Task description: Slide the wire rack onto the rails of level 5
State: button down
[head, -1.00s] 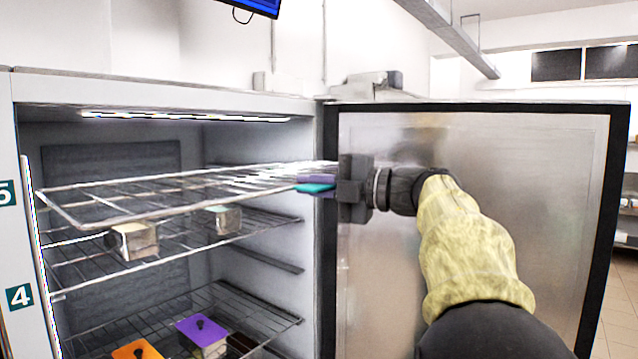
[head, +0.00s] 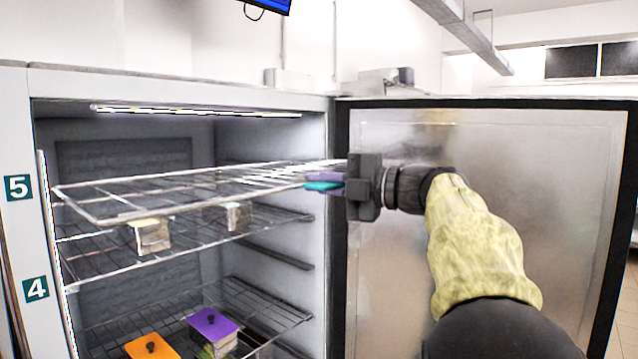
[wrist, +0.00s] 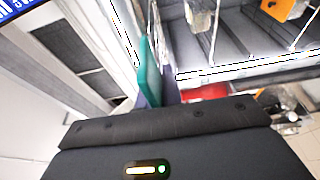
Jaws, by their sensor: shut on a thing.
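The wire rack (head: 150,196) is a silver grid, roughly level, in the upper part of the open freezer cabinet. It is near the height of the "5" label (head: 18,188), above another wire shelf. My gripper (head: 325,181), with purple and teal fingers, is shut on the rack's right end at the cabinet's right side. The rack's left edge is close to the left wall. I cannot tell whether it rests on the level 5 rails, which are hard to make out. In the wrist view the teal finger (wrist: 149,75) shows, but the grip on the rack is unclear.
The shelf below (head: 180,258) carries two small boxes, one (head: 150,236) at the front. Lower down are containers with orange (head: 150,347) and purple (head: 213,323) lids. The open freezer door (head: 400,270) stands right behind my arm. A "4" label (head: 36,289) marks the left post.

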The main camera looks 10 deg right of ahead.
aim_at(255, 172)
jog(key=shift+r, duration=0.1)
jog(key=shift+w+a+p, duration=0.4)
jog(key=shift+w+a, duration=0.5)
jog(key=shift+w, duration=0.3)
jog(key=shift+w+a+p, duration=0.4)
jog(key=shift+w+a, duration=0.5)
jog(key=shift+w, duration=0.3)
jog(key=shift+w+a, duration=0.1)
jog(key=shift+w+a+f+p, duration=0.1)
jog(key=shift+w+a+p, duration=0.5)
jog(key=shift+w+a, duration=0.4)
jog(key=shift+w+a+f+p, duration=0.1)
jog(key=shift+w+a+p, duration=0.55)
jog(key=shift+w, duration=0.75)
jog(key=shift+w+a+f+p, duration=0.1)
jog(key=shift+w+a+p, duration=0.75)
jog(key=shift+w, duration=0.35)
jog(key=shift+w+a+p, duration=0.75)
jog(key=shift+w+a, duration=0.2)
jog(key=shift+w, duration=0.2)
